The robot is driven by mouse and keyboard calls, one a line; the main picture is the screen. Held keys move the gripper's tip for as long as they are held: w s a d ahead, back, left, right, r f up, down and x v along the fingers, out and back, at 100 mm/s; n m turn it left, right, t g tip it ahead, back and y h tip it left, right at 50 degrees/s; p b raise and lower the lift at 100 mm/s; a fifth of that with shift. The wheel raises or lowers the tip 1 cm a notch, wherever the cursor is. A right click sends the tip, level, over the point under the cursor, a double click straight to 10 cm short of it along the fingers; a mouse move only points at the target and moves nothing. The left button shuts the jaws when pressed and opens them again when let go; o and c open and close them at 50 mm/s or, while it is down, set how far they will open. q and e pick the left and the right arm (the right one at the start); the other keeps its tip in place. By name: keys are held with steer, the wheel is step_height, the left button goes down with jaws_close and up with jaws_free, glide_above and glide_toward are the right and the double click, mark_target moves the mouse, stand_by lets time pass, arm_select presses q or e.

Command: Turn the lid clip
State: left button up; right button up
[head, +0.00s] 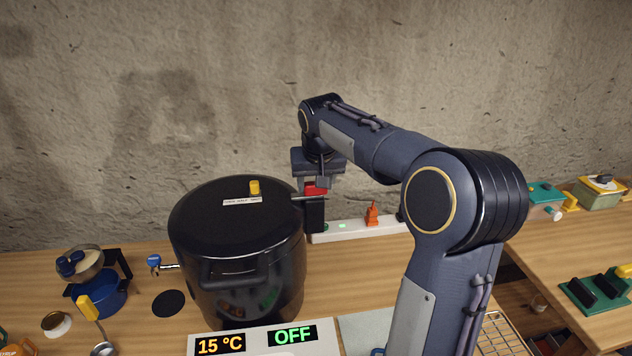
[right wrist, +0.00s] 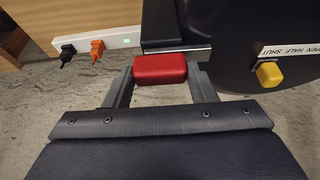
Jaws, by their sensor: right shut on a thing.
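A large black pot (head: 245,275) with a black lid (head: 215,205) stands on the wooden counter. A red block, which looks like the grip of the lid clip (head: 316,188), is at the right rim of the lid, beside a dark side bracket and a thin metal bar. In the right wrist view the red lid clip (right wrist: 160,69) sits between the two fingers of my right gripper (right wrist: 160,80), which is shut on it. In the head view my right gripper (head: 317,178) reaches it from above. My left gripper is not in view.
The lid carries a yellow knob (head: 254,188) and a white label, partly readable as "HALF SHUT" in the right wrist view. A white power strip (head: 345,229) with an orange plug (head: 372,213) lies behind the pot. A front display (head: 262,340) reads 15 °C, OFF.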

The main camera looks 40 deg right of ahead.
steer(key=o, duration=1)
steer(key=v, duration=0.8)
steer(key=shift+b, duration=0.3)
steer(key=shift+f, duration=0.1)
steer(key=s+a+f+n+y, duration=0.1)
steer(key=s+a+f+y, duration=0.1)
steer(key=s+a+f, duration=0.3)
steer(key=s+a+f+n+t+y, duration=0.1)
steer(key=s+a+f+y, duration=0.1)
steer(key=s+a+f, duration=0.3)
steer(key=s+a+f+n+y, duration=0.2)
steer(key=s+a+f, duration=0.4)
steer(key=s+a, duration=0.4)
steer(key=shift+s+t, duration=0.4)
steer(key=shift+s, duration=1.8)
